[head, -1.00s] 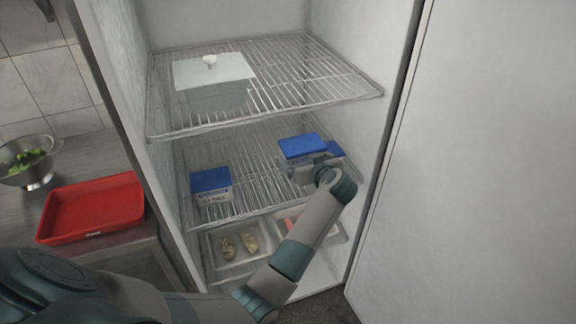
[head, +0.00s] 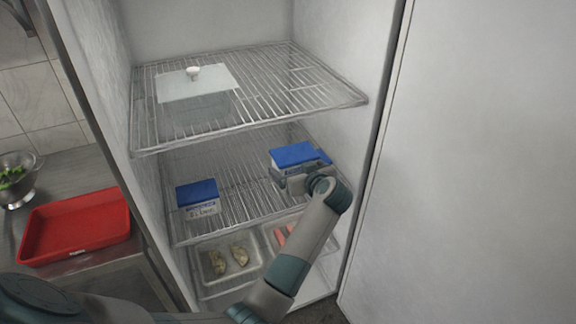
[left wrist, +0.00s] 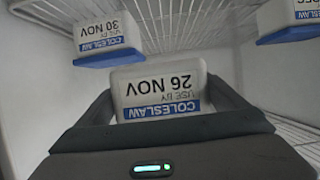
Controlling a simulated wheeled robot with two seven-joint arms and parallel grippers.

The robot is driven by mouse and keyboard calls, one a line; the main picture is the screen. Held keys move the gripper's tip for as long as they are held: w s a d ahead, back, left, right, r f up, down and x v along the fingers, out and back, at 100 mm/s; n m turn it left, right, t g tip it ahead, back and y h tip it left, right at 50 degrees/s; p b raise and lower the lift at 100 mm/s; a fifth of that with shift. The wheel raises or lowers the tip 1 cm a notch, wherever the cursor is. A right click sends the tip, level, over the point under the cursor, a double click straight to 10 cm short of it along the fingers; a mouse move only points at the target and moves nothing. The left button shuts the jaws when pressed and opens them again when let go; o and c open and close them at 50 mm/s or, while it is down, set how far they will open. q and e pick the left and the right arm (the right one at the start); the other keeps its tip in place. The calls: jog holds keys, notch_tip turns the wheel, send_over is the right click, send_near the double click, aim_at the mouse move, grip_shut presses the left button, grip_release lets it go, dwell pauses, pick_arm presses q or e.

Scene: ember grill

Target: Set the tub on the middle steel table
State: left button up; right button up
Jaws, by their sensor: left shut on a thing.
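A white tub with a blue lid (head: 293,154) is at the right of the fridge's middle wire shelf. My left gripper (head: 300,181) is shut on it from the front. In the left wrist view the held tub (left wrist: 160,88) appears upside down between the fingers (left wrist: 158,105), labelled coleslaw, use by 26 NOV. I cannot tell whether it is clear of the shelf. A second blue-lidded tub (head: 199,197) stands at the left of that shelf. Another coleslaw tub, 30 NOV (left wrist: 105,38), shows in the left wrist view. No steel table is clearly identifiable as the middle one.
A lidded clear container (head: 198,90) stands on the upper shelf (head: 290,90). Trays of food (head: 215,270) sit below. The open fridge door (head: 460,170) is at the right. A red tray (head: 75,225) and a colander of greens (head: 15,180) stand on a steel counter (head: 85,170) at left.

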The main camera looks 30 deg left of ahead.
pick_arm(q)
jog(key=s+d+r+m+t+h+b, duration=0.1)
jog(key=s+d, duration=0.4)
jog(key=s, duration=0.6)
jog(key=s+d+r+m+t+h+b, duration=0.2)
jog(key=s+d, duration=0.4)
jog(key=s, duration=0.5)
jog(key=shift+r+m+h+b, duration=0.3)
jog(key=shift+r+m+b, duration=0.2)
jog(key=shift+b, duration=0.35)
pick_arm(e)
notch_tip(320, 180, down, 5)
jog(key=shift+r, duration=0.1)
pick_arm(q)
jog(key=shift+s+d+f, duration=0.1)
pick_arm(e)
jog(key=shift+s, duration=0.1)
